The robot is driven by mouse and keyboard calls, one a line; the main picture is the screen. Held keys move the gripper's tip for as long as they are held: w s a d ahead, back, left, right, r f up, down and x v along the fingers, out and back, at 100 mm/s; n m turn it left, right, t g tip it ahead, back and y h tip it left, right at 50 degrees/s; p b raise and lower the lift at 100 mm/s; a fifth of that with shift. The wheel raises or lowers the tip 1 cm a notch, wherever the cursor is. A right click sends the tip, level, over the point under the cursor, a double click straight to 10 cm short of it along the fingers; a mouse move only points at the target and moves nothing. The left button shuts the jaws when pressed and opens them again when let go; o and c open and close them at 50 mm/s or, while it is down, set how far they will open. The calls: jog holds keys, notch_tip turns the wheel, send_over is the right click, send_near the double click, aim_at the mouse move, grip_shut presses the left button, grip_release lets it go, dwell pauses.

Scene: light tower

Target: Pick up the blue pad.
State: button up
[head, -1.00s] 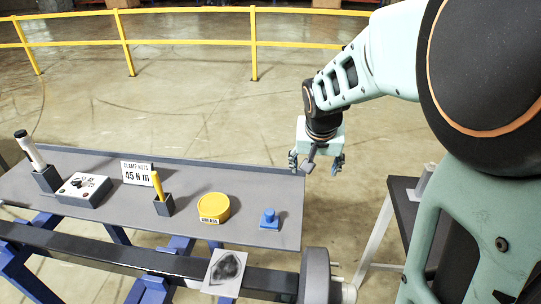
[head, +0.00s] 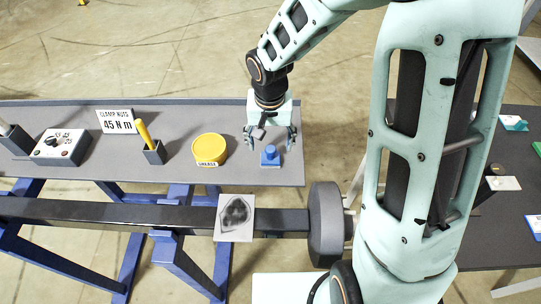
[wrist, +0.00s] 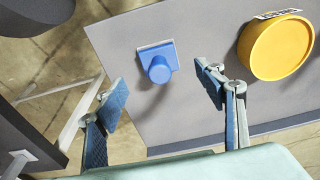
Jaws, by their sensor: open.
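The blue pad (head: 270,156) has a square base with a round knob on top. It sits on the grey bench top (head: 215,181) near its right end. In the wrist view the blue pad (wrist: 158,62) lies beyond the fingertips, a little above the space between them. My gripper (head: 270,142) is open and empty, and hangs over the bench just above and behind the pad. Its two blue-padded fingers also show spread apart in the wrist view (wrist: 163,95). No contact with the pad shows.
A yellow grease tin (head: 210,148) stands left of the pad. Further left are a cup (head: 155,152) with a yellow stick, a sign (head: 116,121) and a control box (head: 62,147). A dark beam (head: 110,214) with a round end (head: 325,222) runs in front. Another table (head: 500,230) is at right.

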aim_at(270, 149)
jog(key=shift+w+f, duration=0.2)
jog(key=shift+f, duration=1.35)
jog(key=shift+w+f, duration=0.15)
jog(key=shift+f, duration=1.35)
jog(key=shift+d, duration=0.1)
jog(key=shift+c, duration=0.2)
jog(key=c, duration=1.3)
jog(key=shift+o, duration=0.2)
jog(key=shift+r, duration=0.15)
